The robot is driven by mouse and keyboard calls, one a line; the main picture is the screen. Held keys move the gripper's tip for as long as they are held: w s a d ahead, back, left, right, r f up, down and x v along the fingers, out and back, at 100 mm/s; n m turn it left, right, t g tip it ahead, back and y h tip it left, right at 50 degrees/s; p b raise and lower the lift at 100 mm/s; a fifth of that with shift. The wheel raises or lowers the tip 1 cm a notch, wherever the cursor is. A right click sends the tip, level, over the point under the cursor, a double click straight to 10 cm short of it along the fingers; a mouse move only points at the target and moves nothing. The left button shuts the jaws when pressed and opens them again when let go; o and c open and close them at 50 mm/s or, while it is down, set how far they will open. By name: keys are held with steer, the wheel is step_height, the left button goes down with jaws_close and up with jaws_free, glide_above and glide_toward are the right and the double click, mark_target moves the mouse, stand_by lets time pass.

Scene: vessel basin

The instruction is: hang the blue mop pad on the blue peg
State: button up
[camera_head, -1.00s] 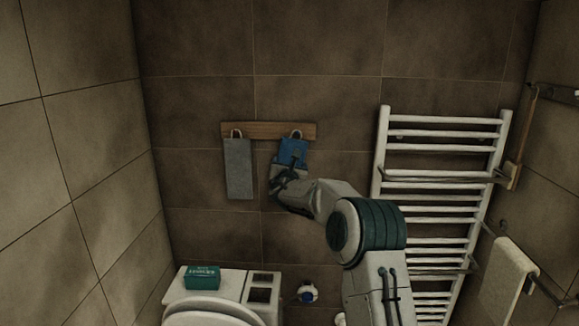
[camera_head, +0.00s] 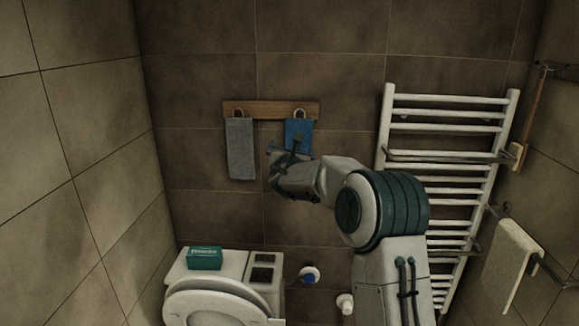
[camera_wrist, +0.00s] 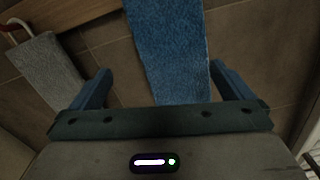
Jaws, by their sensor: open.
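The blue mop pad (camera_head: 300,130) hangs from the right-hand loop of the wooden wall rack (camera_head: 270,110). In the wrist view the pad (camera_wrist: 170,45) runs down between the two fingers, and its lower part passes out of sight behind the gripper body. My gripper (camera_head: 278,152) is open in front of the pad's lower left side, with gaps between the pad and both fingers (camera_wrist: 160,72). The peg under the pad's loop is too small to tell its colour.
A grey pad (camera_head: 240,148) hangs on the rack's left loop, close to my gripper. A white towel radiator (camera_head: 450,142) stands to the right. Below are a toilet (camera_head: 215,305) and a green box (camera_head: 205,258). The wall between rack and toilet is clear.

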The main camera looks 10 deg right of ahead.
steer(key=s+a+b, duration=0.2)
steer(key=s+b, duration=0.1)
steer(key=s, duration=0.5)
steer(key=s+d+f+m+g+h, duration=0.3)
steer(key=s+d+m+g, duration=0.25)
steer(key=s+m, duration=0.45)
steer(key=s+d+f+m+g+h, duration=0.2)
steer(key=s+d+f+m+g, duration=0.15)
steer(key=s+d+m, duration=0.7)
steer(key=s+a+f+m+g+y, duration=0.2)
steer(key=s+a+f+m, duration=0.1)
steer(key=s, duration=0.5)
steer(key=s+a+f+m+g+y, duration=0.1)
steer(key=s+a+f+m+y, duration=0.2)
steer(key=s, duration=0.5)
steer(key=s+a+f+m+g+y, duration=0.2)
steer(key=s+a+f+m+y, duration=0.1)
steer(key=s, duration=0.5)
steer(key=shift+s+a+f+m+g, duration=0.3)
steer(key=shift+a+f+m, duration=0.3)
steer(key=shift+a+m, duration=0.5)
steer(key=shift+a, duration=0.15)
